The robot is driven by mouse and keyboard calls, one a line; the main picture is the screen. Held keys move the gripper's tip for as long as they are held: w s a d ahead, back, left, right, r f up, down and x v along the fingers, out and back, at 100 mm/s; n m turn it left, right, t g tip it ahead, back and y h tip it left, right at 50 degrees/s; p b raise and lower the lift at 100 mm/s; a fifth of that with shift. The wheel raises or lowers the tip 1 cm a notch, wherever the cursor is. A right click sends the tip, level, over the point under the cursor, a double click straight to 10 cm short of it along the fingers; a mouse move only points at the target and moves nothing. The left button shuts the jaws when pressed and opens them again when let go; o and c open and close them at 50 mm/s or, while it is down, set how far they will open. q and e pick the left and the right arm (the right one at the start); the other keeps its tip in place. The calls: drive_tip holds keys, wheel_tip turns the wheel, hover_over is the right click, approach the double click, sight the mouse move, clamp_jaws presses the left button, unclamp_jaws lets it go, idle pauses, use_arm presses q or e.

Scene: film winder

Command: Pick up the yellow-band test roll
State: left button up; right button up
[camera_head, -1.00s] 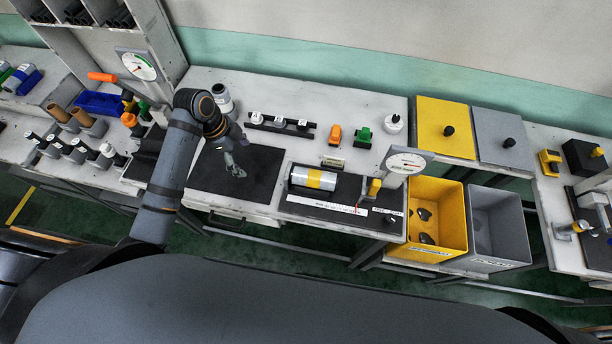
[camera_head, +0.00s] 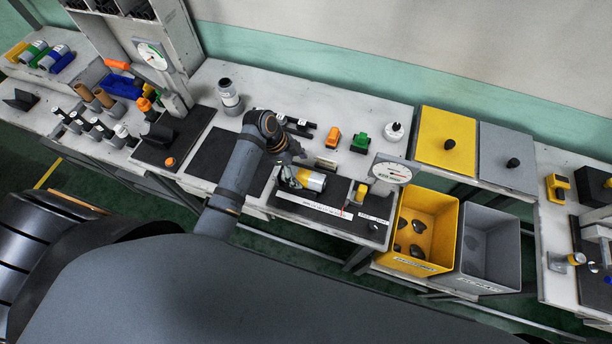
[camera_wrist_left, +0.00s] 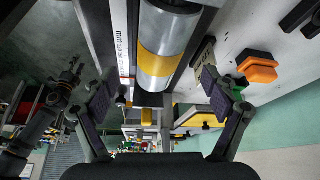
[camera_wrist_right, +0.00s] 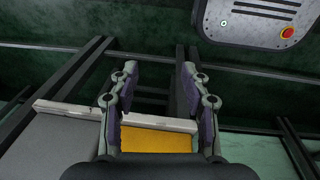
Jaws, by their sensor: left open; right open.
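The yellow-band test roll (camera_head: 312,181), a silver cylinder with a yellow band, lies on its side on the dark measuring mat (camera_head: 345,222) on the bench. My left gripper (camera_head: 291,175) is at the left end of the roll and partly hides it. In the left wrist view the roll (camera_wrist_left: 163,55) lies ahead between the two spread fingers of the left gripper (camera_wrist_left: 158,95), with no finger visibly touching it. My right gripper (camera_wrist_right: 158,80) is open and empty in the right wrist view, away from the roll; it is not seen in the head view.
A dial gauge (camera_head: 391,172) and a small yellow block (camera_head: 360,192) stand right of the roll. Behind are orange (camera_head: 333,137) and green (camera_head: 360,140) pieces. A yellow bin (camera_head: 407,258) and grey bin (camera_head: 487,279) stand at the right. A bottle (camera_head: 229,97) stands at the back left.

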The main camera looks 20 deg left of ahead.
sight(301, 174)
use_arm(q)
wheel_tip(301, 174, down, 4)
drive_tip(key=shift+d+r+p, duration=0.1)
drive_tip(key=shift+r+p, duration=0.15)
drive_tip(key=shift+p, duration=0.3)
drive_tip(key=shift+d+f, duration=0.1)
drive_tip(key=shift+f, duration=0.1)
drive_tip(key=shift+w+d, duration=0.1)
drive_tip(key=shift+d, duration=0.05)
drive_tip(key=shift+c, duration=0.2)
drive_tip(key=c, duration=0.4)
clamp_jaws()
use_arm(e)
drive_tip(key=shift+s+a+r, duration=0.1)
drive_tip(key=shift+a+r, duration=0.8)
